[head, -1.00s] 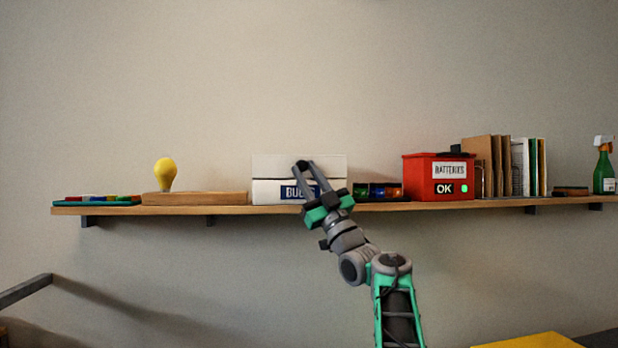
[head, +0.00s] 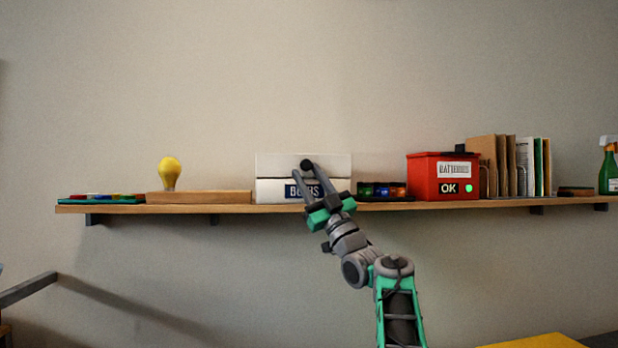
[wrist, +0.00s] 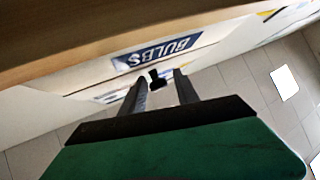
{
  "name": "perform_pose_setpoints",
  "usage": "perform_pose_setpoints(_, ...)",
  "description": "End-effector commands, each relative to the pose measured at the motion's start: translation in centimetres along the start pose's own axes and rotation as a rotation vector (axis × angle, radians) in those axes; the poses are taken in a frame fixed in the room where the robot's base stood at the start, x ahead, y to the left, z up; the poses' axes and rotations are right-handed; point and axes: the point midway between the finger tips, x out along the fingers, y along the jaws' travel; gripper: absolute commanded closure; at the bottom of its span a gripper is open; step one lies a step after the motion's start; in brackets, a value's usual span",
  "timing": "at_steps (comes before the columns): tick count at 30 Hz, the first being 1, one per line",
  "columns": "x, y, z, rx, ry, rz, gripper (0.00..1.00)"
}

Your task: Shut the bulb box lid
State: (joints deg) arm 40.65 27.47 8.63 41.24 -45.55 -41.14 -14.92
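The white bulb box (head: 268,192) stands on the shelf, left of my arm in the head view, with a blue BULBS label on its front. Its white lid (head: 335,165) shows as a raised panel above the front wall, so it looks open. My gripper (head: 306,170) is in front of the box, its fingers crossing the label and pointing up toward the lid. A black knob (head: 307,164) shows at the fingertips. In the wrist view, the label (wrist: 157,54) is upside down, and the spread fingers stand either side of the dark knob (wrist: 156,76). Contact is unclear.
The wooden shelf (head: 235,209) also bears a yellow bulb (head: 169,172) on a wooden block (head: 200,197) to the left. Right of the box are a tray of coloured pieces (head: 382,192) and a red batteries box (head: 425,178). The wall above is clear.

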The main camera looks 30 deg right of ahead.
Motion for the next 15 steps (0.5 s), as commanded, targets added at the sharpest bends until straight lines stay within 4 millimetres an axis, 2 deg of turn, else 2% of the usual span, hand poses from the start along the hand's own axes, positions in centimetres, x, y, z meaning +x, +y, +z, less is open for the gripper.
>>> perform_pose_setpoints(1,-0.34,0.35,0.73,0.0,-0.013,0.008,0.53)
perform_pose_setpoints(12,-0.26,0.29,0.57,-0.001,-0.01,0.008,0.53)
perform_pose_setpoints(15,-0.81,0.3,0.59,-0.002,-0.009,0.008,0.53)
